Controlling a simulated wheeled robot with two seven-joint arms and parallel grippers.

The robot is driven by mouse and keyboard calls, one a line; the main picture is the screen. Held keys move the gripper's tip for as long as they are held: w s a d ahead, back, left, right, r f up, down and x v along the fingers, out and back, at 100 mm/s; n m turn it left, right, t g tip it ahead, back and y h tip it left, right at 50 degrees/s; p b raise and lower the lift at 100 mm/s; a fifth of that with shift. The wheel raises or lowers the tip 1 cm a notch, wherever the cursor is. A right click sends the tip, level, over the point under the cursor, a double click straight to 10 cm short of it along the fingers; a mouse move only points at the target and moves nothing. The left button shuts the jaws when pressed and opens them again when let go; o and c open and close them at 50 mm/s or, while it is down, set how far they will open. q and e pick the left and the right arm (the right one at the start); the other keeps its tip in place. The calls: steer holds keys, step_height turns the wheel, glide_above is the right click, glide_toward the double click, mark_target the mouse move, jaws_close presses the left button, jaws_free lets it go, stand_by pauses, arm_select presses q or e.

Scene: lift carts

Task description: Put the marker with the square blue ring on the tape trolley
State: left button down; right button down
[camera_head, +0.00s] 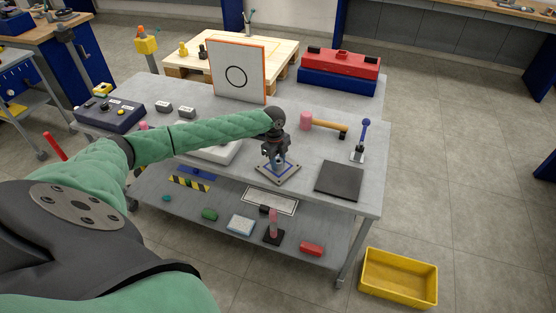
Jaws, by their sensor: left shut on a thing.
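A marker with a square base (278,174) edged by a blue square ring is in the head view, over the front part of the grey cart top (310,165). My left gripper (276,156) comes down from above and is shut on the marker's upright part, which it largely hides. I cannot tell whether the base touches the cart top or hangs just above it. A yellow-and-black tape strip (189,184) shows on this cart's lower shelf. I cannot tell which trolley is the tape trolley. My right gripper is not in view.
A dark square plate (339,181), a blue-knobbed lever (362,138) and a mallet (325,125) lie right of the marker. A white board with a circle (237,72) stands behind. A yellow bin (398,277) is on the floor. Several small things lie on the lower shelf.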

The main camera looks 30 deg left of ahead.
arm_select(q)
steer(key=c, duration=1)
jaws_free()
steer(key=shift+f, duration=0.1)
steer(key=shift+o, duration=0.2)
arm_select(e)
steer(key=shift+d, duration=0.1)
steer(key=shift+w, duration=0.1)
arm_select(q)
steer(key=shift+r, duration=0.35)
step_height(320, 180, up, 2)
steer(key=shift+a+b, duration=0.15)
steer(key=shift+b, duration=0.65)
step_height(320, 180, up, 10)
steer(key=a+b, duration=0.1)
steer(key=b, duration=0.2)
steer(key=shift+f, duration=0.25)
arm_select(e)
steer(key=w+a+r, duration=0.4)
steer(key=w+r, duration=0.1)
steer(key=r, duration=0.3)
arm_select(q)
steer(key=shift+f, duration=0.1)
